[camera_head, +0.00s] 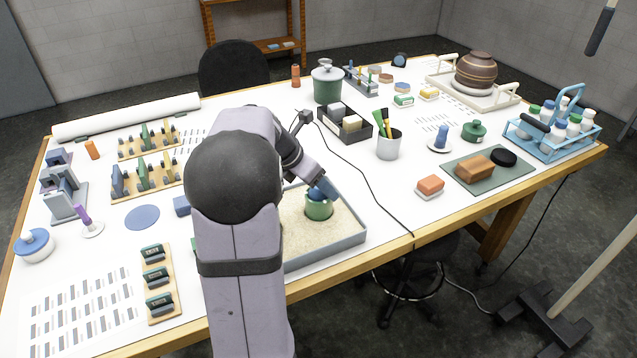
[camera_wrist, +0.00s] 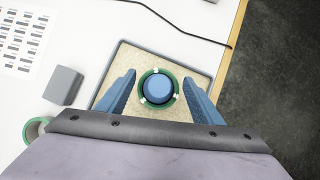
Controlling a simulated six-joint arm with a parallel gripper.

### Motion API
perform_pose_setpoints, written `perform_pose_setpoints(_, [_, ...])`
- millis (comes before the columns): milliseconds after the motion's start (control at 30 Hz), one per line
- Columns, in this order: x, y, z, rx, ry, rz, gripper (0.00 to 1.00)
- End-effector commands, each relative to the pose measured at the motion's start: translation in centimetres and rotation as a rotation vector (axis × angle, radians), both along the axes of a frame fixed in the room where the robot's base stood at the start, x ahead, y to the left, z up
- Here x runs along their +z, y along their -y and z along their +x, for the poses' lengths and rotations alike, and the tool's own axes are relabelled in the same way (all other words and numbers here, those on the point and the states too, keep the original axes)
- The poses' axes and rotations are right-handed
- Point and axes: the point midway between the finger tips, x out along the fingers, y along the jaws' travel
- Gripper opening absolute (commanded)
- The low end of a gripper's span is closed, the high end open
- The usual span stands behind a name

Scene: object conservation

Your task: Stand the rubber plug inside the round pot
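The round pot is green (camera_head: 319,210) and stands in a shallow grey tray of sand (camera_head: 339,235). In the wrist view its green rim (camera_wrist: 144,101), with small white marks, shows from above. A round blue top, which looks like the rubber plug (camera_wrist: 157,89), sits inside that rim, roughly centred and seemingly upright. How deep it goes is hidden. My gripper (camera_wrist: 158,77) is open, with its blue fingers spread to either side of the pot and a visible gap on each side. In the head view my gripper (camera_head: 320,187) is right above the pot, partly covering it.
A grey block (camera_wrist: 63,85) and a green ring-shaped thing (camera_wrist: 36,129) lie left of the tray in the wrist view. A black cable (camera_head: 373,190) runs right of the tray. A divided dark box (camera_head: 345,127) and a cup of tools (camera_head: 388,148) stand behind it.

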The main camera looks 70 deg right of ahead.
Motion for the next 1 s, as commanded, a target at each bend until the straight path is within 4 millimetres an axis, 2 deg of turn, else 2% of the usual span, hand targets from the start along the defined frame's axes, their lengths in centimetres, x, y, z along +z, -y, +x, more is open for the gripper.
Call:
perform_pose_setpoints(367, [0.3,-0.1,0.1,0.001,0.001,0.000,0.60])
perform_pose_setpoints(800, [4.7,-2.6,1.6,0.002,0.002,-0.003,0.60])
perform_pose_setpoints(1000, [6.0,-3.4,2.0,0.001,0.000,0.000,0.60])
